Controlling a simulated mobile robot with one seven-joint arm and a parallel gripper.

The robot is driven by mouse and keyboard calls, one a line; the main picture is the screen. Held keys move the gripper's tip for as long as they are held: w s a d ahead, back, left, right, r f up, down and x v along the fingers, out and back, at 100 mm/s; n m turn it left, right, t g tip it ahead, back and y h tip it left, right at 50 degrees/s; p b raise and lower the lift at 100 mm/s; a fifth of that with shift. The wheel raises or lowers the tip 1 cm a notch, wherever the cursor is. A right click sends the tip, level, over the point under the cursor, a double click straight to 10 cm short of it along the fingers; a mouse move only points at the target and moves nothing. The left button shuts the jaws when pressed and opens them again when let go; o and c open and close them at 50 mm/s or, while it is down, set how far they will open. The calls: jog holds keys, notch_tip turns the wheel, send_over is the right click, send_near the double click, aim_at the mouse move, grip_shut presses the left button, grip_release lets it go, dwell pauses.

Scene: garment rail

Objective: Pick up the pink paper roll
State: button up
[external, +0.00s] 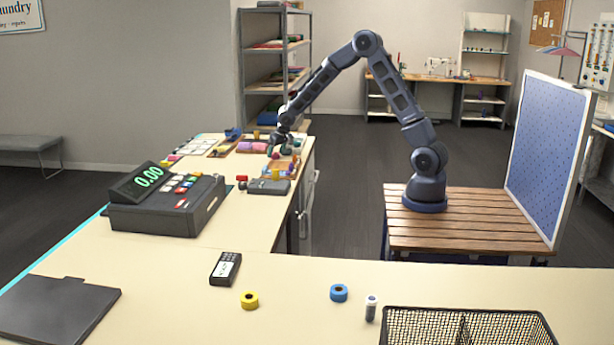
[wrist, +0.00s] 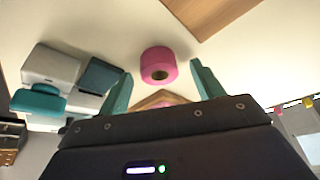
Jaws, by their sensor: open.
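The pink paper roll (wrist: 158,60) shows in the wrist view on the cream counter, with its dark core hole facing the camera. My gripper (wrist: 161,70) is open, with one teal finger on each side of the roll in the picture. No contact shows between fingers and roll, and the gap in depth is hard to judge. In the external view my gripper (external: 281,146) is low over the far part of the counter. The roll is too small and crowded there to pick out surely.
In the wrist view a white and teal machine (wrist: 60,75) stands left of the roll, and a wooden board (wrist: 205,10) lies at upper right. In the external view a cash register (external: 165,205), a dark grey device (external: 268,187) and small trays crowd the counter.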

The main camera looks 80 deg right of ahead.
jog(key=shift+f, duration=0.2)
jog(key=c, duration=1.1)
jog(key=shift+r, duration=0.1)
